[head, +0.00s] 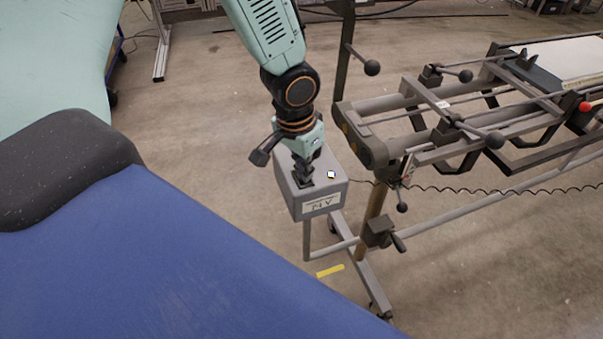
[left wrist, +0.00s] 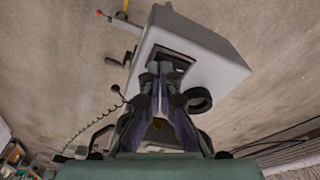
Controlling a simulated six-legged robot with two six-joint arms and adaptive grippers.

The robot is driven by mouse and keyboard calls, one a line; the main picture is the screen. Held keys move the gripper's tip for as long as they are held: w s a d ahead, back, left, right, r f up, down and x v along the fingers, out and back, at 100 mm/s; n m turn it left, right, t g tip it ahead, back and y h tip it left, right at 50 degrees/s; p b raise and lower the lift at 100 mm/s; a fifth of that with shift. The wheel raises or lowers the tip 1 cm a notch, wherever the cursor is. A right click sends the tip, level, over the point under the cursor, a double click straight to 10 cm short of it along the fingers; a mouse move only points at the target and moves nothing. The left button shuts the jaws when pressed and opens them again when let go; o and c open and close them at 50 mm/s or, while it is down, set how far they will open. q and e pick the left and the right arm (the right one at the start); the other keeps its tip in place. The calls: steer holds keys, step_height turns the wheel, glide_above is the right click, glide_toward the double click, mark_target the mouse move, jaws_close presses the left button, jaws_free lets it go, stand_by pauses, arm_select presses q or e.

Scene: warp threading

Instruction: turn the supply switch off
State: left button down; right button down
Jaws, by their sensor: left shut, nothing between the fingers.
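A grey supply box (head: 322,200) with a pale label marked "MV" stands on a thin post near the middle of the head view. A small lit white spot (head: 331,174) shows on its top. My left gripper (head: 303,180) is shut and points down at a dark recessed plate on the box top. In the left wrist view the box (left wrist: 215,62) lies just beyond the fingertips of the left gripper (left wrist: 163,72), which are at the dark recess. The switch itself is hidden by the fingers, and I cannot tell its position. My right gripper is not in view.
A metal frame (head: 420,140) with rails, black ball-ended levers and a red knob (head: 584,106) stands close on the right. A coiled cable (head: 460,189) runs from the box along it. A yellow floor strip (head: 330,271) lies below the box.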

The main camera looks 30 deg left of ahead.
arm_select(q)
steer(key=shift+f+b, duration=0.3)
steer(key=shift+f, duration=0.05)
stand_by(0.3)
step_height(320, 180, up, 7)
steer(key=p, duration=0.6)
steer(key=shift+r+p, duration=0.1)
steer(key=shift+p, duration=0.25)
stand_by(0.3)
